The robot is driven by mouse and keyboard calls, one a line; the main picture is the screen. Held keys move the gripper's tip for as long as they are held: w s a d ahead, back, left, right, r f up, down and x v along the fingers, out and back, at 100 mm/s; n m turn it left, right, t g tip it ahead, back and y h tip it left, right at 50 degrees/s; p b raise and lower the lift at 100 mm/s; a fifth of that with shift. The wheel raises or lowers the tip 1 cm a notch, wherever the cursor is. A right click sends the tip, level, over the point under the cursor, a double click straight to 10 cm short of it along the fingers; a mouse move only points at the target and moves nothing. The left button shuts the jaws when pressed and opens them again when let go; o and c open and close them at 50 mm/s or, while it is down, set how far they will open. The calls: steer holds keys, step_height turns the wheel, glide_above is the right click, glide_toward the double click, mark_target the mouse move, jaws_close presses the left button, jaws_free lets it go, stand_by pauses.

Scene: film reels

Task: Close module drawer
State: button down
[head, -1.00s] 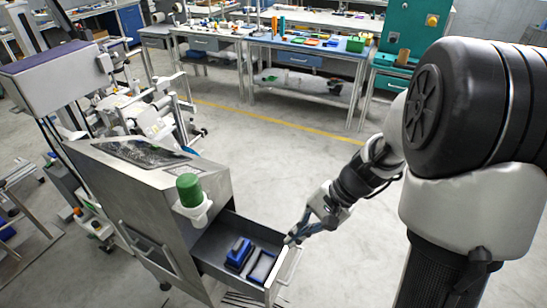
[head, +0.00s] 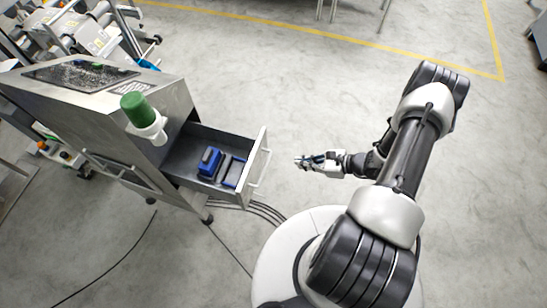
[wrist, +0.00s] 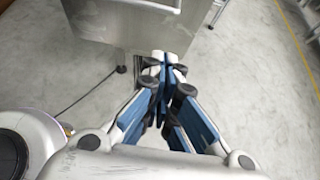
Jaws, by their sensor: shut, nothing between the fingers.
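The module drawer (head: 245,178) stands pulled out from the right side of a steel cabinet (head: 115,125) in the head view. It holds blue and dark blocks (head: 210,161). A pale bar handle (head: 263,168) runs along its front panel. My gripper (head: 300,162) is to the right of the handle, apart from it, shut and empty, pointing left at the drawer front.
A green cylinder in a white holder (head: 138,109) sticks out beside the cabinet, above the drawer's back end. Dark cables (head: 262,209) lie on the floor under the drawer. Open concrete floor (head: 270,75) lies behind and to the right.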

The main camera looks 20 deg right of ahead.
steer(key=b, duration=0.2)
glide_toward(262, 159)
step_height(262, 159, down, 2)
steer(key=a, duration=0.1)
steer(key=w+a, duration=0.1)
steer(key=a, duration=0.1)
steer(key=shift+w+a+f+b, duration=0.2)
steer(key=shift+w+a+b, duration=0.1)
steer(key=shift+w+b, duration=0.1)
steer(key=shift+w+a, duration=0.25)
steer(key=shift+a, duration=0.05)
steer(key=shift+r, duration=0.1)
